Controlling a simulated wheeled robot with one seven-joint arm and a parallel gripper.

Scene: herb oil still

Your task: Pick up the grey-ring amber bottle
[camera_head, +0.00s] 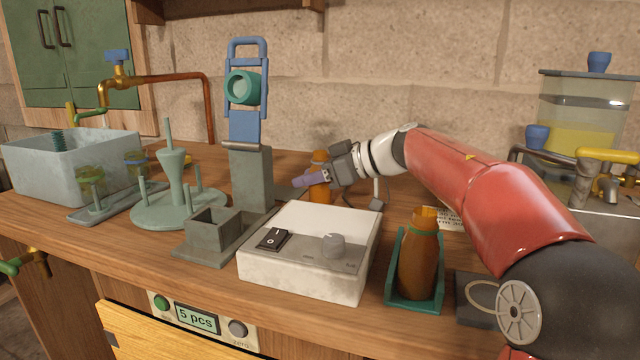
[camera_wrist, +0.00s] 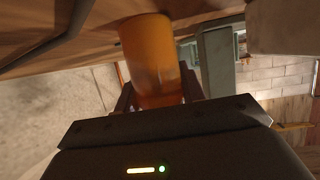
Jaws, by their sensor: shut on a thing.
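An amber bottle (camera_head: 320,192) stands toward the back of the wooden counter, behind the white switch box. My gripper (camera_head: 312,179) reaches it from the right and is shut on it. In the wrist view the amber bottle (camera_wrist: 153,60) sits between the two fingers of my gripper (camera_wrist: 158,95). The colour of its ring cannot be made out, and part of it is hidden behind my fingers. Whether its base touches the counter is not clear. A second amber bottle (camera_head: 418,262) stands in a green holder (camera_head: 414,304) at the front right, apart from my gripper.
The white switch box (camera_head: 309,250) stands in front of the held bottle. A grey post with a blue frame (camera_head: 250,165) rises to its left. A round stand (camera_head: 178,208), glasses on a tray and a grey basin (camera_head: 70,165) are further left. A tank (camera_head: 585,115) stands at right.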

